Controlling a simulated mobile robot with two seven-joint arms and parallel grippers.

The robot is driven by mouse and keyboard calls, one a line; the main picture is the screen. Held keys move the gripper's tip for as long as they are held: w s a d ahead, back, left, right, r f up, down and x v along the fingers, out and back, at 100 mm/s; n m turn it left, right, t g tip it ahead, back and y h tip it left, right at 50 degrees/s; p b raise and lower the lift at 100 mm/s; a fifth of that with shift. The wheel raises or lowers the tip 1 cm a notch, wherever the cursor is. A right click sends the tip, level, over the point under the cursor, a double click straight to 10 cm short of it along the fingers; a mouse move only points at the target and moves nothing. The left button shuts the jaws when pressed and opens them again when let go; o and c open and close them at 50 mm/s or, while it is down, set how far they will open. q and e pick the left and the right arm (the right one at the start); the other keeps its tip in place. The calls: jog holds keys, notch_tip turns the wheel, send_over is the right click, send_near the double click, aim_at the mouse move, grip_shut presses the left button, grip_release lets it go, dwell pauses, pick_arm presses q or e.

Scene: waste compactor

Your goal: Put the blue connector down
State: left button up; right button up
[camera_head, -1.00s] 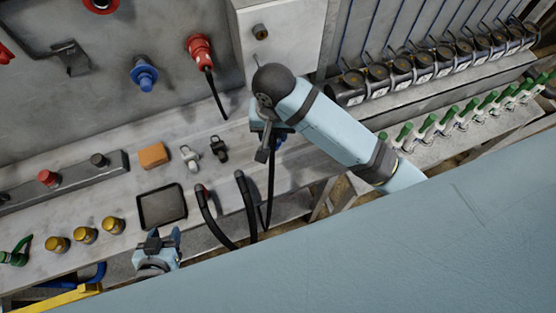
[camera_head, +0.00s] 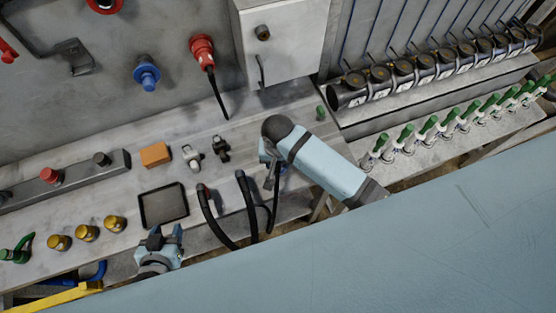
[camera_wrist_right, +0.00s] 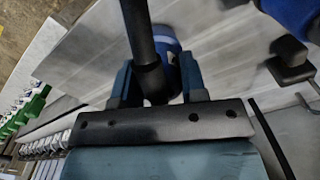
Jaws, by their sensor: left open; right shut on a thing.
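My right gripper (camera_head: 268,160) is low over the front part of the grey bench (camera_head: 118,185), mostly hidden by its own arm in the head view. In the right wrist view its fingers (camera_wrist_right: 160,88) are shut on the blue connector (camera_wrist_right: 167,38), whose black body runs between them. The connector's blue end lies beyond the fingers, above or near the bench surface; I cannot tell whether it touches. Only a little of it shows in the head view. My left gripper (camera_head: 161,238) is open and empty at the bench's front edge.
A blue socket (camera_head: 147,75) and red plug (camera_head: 202,50) are on the wall.

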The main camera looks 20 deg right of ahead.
jog(key=shift+f, duration=0.45)
jog(key=shift+f, duration=0.1)
jog(key=o, duration=0.9)
jog(key=shift+o, duration=0.2)
notch_tip(320, 180, up, 12)
jog(key=shift+r+b, duration=0.1)
jog(key=shift+b, duration=0.55)
